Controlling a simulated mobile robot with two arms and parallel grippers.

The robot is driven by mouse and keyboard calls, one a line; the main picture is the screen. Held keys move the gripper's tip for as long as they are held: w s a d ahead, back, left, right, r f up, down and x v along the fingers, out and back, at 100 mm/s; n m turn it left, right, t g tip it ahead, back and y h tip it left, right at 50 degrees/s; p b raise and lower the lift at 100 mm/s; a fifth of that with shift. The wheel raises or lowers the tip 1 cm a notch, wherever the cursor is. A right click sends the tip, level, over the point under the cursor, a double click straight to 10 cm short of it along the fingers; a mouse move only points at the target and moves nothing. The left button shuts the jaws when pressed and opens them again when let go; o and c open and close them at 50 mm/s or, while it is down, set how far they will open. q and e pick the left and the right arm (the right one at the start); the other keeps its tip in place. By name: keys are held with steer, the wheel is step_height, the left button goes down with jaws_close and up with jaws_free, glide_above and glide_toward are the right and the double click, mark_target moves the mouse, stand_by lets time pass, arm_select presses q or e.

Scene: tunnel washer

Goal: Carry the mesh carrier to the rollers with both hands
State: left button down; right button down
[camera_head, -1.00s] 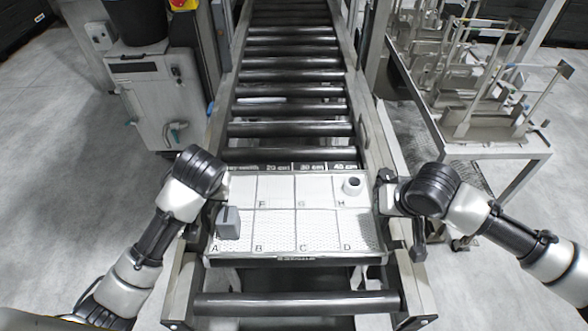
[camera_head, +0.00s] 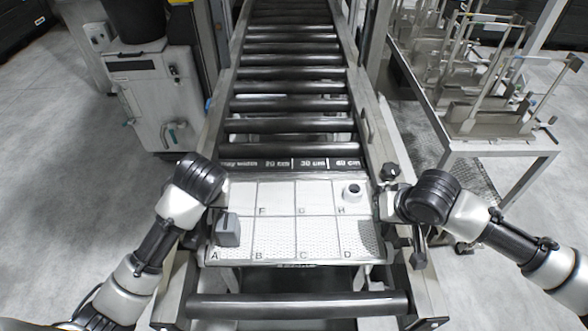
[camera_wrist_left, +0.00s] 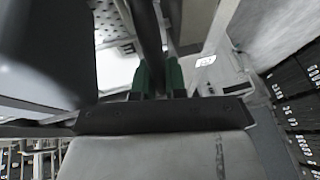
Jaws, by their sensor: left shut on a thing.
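The mesh carrier (camera_head: 280,236) is a white perforated tray with lettered cells. It spans between the side rails at the near end of the roller track. A grey block (camera_head: 228,230) stands in cell A and a small white cup-like part (camera_head: 352,192) in cell H. My left gripper (camera_head: 217,204) is at the carrier's left edge, shut on it. In the left wrist view its green fingertips (camera_wrist_left: 158,78) close around a dark bar. My right gripper (camera_head: 388,205) is at the right edge; its fingers are hidden, so I cannot tell its grip.
Dark rollers (camera_head: 290,125) run away beyond the carrier, behind a black strip with width marks (camera_head: 290,163). One roller (camera_head: 298,305) lies on the near side. A grey cabinet (camera_head: 160,105) stands left; a table with metal fixtures (camera_head: 490,135) stands right.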

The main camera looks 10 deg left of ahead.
arm_select(q)
steer(key=c, duration=1.2)
jaws_free()
steer(key=shift+f, duration=0.1)
arm_select(e)
steer(key=c, duration=1.1)
jaws_free()
steer(key=shift+f, duration=0.1)
steer(key=shift+c, duration=0.2)
arm_select(q)
steer(key=o, duration=0.8)
steer(key=shift+o, duration=0.2)
steer(key=r, duration=0.7)
steer(key=shift+w+d, duration=0.2)
steer(key=shift+w, duration=0.05)
steer(key=shift+s+a+r, duration=0.15)
steer(key=shift+a+r, duration=0.15)
step_height(320, 180, up, 2)
steer(key=shift+s+r, duration=0.1)
steer(key=shift+s, duration=0.05)
steer(key=shift+d+r, duration=0.1)
arm_select(e)
steer(key=shift+s+d, duration=0.1)
steer(key=v, duration=1.2)
